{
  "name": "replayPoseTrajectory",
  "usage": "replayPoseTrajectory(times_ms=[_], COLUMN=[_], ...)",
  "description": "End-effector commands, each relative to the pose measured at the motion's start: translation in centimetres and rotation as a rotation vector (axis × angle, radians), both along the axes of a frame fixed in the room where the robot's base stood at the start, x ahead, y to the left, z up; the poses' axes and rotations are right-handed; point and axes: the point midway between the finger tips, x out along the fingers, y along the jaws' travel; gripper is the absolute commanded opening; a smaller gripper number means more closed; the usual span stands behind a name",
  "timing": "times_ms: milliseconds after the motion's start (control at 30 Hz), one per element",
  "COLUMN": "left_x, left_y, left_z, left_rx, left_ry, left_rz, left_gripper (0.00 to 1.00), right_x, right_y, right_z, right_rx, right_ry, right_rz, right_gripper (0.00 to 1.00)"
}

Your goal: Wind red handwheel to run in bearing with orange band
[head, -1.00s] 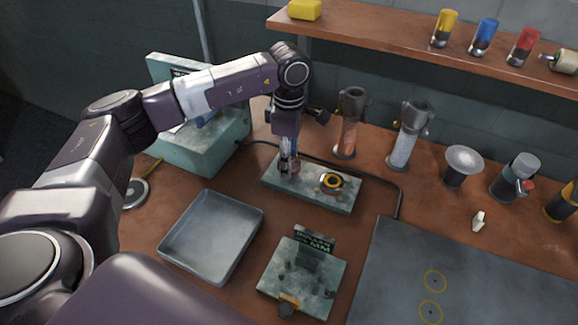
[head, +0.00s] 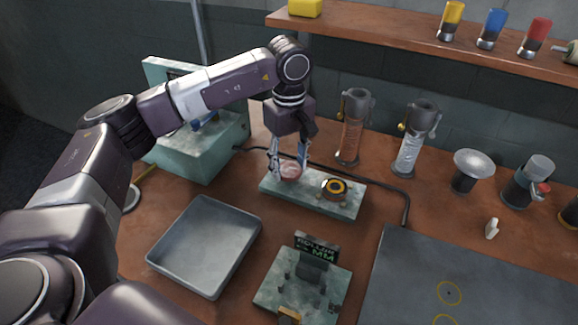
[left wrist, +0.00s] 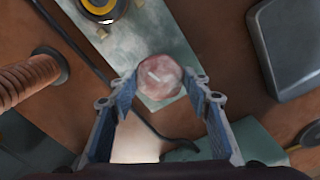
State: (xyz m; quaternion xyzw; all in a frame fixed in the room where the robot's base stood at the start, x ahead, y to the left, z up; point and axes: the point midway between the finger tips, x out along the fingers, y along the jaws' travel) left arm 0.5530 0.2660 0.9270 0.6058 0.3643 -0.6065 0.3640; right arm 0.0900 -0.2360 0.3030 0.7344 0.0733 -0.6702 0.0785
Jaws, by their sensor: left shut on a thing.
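The red handwheel (head: 291,171) is a round, pinkish-red knob at the left end of a pale green plate (head: 312,203). In the left wrist view the handwheel (left wrist: 160,77) shows a pale mark across its top. My left gripper (head: 290,174) points down over it, with one finger on each side. In the left wrist view the fingertips of my left gripper (left wrist: 161,82) are against the handwheel's rim, shut on it. The bearing with the orange band (head: 335,188) sits on the same plate, right of the handwheel. My right gripper is out of view.
A grey tray (head: 205,245) lies in front to the left, and a green stand with a small display (head: 315,247) in front. Two upright tubes, orange (head: 352,135) and clear (head: 411,148), stand behind the plate. A black cable runs close behind it.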

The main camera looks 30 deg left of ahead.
Motion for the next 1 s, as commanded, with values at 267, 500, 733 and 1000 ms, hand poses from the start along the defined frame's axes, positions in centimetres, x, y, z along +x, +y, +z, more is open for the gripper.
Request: replayPoseTrajectory(times_ms=[267, 500, 733, 1000], left_x=[0.18, 0.19, 0.16, 0.06], left_y=[-0.04, -0.03, -0.02, -0.01], left_z=[0.28, 0.30, 0.24, 0.10], left_rx=[-0.002, -0.002, -0.001, 0.000], left_ry=[-0.007, -0.007, -0.006, -0.002], left_rz=[-0.040, -0.041, -0.040, -0.040], left_gripper=[0.20, 0.20, 0.57, 0.61], right_x=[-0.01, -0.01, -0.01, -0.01], right_y=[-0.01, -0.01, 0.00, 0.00], right_z=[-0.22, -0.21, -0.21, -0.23], right_rx=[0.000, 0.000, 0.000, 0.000], right_ry=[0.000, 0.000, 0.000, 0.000], right_rz=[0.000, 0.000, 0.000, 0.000], right_gripper=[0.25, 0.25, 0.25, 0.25])
